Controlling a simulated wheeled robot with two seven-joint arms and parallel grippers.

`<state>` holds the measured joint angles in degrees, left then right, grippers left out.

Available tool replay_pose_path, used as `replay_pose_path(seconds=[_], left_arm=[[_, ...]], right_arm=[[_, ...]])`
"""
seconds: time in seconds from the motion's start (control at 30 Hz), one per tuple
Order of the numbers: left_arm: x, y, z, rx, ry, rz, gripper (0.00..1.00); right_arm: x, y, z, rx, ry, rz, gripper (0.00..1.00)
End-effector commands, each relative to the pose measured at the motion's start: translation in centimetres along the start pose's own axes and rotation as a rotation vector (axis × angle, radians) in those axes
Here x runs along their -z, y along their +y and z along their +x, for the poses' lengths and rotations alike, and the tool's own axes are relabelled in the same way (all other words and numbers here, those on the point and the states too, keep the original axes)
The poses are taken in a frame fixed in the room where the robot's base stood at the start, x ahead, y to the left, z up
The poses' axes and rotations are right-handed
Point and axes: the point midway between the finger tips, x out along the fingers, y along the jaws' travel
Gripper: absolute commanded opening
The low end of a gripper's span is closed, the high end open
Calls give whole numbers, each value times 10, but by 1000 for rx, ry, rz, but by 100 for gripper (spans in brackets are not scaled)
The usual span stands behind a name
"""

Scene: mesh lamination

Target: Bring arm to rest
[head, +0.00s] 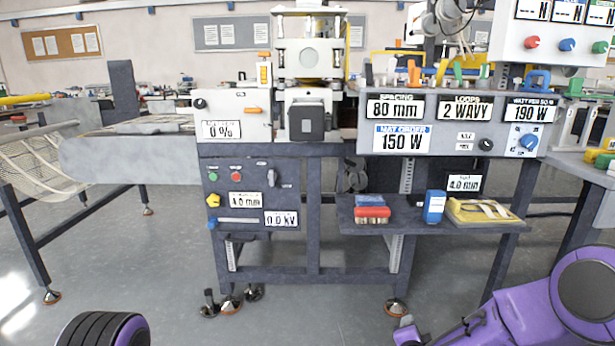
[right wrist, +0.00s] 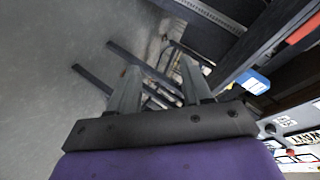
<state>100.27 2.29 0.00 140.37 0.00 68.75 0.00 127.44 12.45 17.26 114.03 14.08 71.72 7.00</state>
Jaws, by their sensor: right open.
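My right gripper (right wrist: 160,64) shows in the right wrist view with its two grey fingers apart and nothing between them. It points down over the grey floor, beside the dark frame of the machine bench. In the head view my purple right arm reaches in at the bottom right, low in front of the bench, and its fingers cannot be made out. Only a black and purple part of my left arm shows at the bottom left. My left gripper is out of the picture.
The laminating machine bench (head: 262,276) stands ahead with a low shelf (head: 400,222). Open floor (head: 170,290) lies in front.

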Motion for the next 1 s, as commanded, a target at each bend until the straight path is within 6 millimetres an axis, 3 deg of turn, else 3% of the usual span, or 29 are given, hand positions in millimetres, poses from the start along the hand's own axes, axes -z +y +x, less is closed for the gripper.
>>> replay_pose_path(seconds=[0.03, 0.1, 0.3, 0.5, 0.7, 0.73, 0.8, 1.0], left_arm=[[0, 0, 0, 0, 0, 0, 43], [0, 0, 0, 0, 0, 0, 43], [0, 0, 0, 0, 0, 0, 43], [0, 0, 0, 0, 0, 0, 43], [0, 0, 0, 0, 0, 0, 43], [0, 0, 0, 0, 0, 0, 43], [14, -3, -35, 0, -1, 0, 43], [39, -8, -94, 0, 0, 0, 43]], right_arm=[[-14, 38, -9, -42, -51, -112, 49], [-28, 88, -26, -95, -124, -259, 49], [-45, 218, -91, -255, -339, -570, 49], [-36, 303, -153, -406, -476, -720, 49], [-23, 370, -201, -546, -565, -829, 49], [-24, 378, -209, -565, -583, -834, 49], [-5, 345, -220, -554, -571, -827, 49], [27, 297, -247, -553, -570, -826, 49]])
